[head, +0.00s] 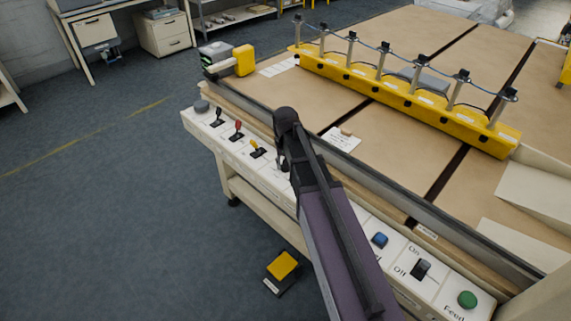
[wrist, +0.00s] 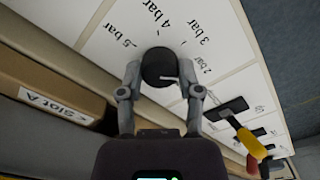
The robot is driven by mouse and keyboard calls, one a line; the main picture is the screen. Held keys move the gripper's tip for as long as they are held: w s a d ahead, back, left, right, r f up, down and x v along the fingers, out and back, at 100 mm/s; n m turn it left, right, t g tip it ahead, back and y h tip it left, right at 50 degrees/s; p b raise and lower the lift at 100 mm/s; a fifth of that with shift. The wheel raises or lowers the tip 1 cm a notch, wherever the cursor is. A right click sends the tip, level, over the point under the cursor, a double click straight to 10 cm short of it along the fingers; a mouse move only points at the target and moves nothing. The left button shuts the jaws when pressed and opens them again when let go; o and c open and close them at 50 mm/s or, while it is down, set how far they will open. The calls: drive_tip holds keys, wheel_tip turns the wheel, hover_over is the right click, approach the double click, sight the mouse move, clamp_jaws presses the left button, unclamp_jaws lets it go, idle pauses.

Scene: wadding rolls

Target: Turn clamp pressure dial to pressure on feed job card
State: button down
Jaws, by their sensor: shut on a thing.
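The clamp pressure dial (wrist: 156,64) is a round dark knob on the white panel in the wrist view. Printed labels from 5 bar to 2 bar are arranged around it. A pale pointer mark on its lower right points rightward, nearest the 2 bar label (wrist: 204,71), though its exact setting is hard to tell. My gripper (wrist: 160,77) is shut on the dial, one finger on each side. In the head view, my arm hides the dial.
Black, red and yellow levers (head: 257,150) stand left of my gripper on the panel. A blue button (head: 380,240), an on/off switch (head: 421,269) and a green Feed button (head: 467,299) lie right. A yellow clamp bar (head: 400,95) spans the table. A yellow pedal (head: 282,266) is on the floor.

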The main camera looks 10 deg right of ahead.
drive_tip(key=n, duration=0.4)
drive_tip(key=shift+s+n, duration=0.1)
drive_tip(key=shift+n, duration=0.2)
drive_tip(key=n, duration=0.5)
idle(0.4)
drive_tip(key=shift+c, duration=1.3)
unclamp_jaws()
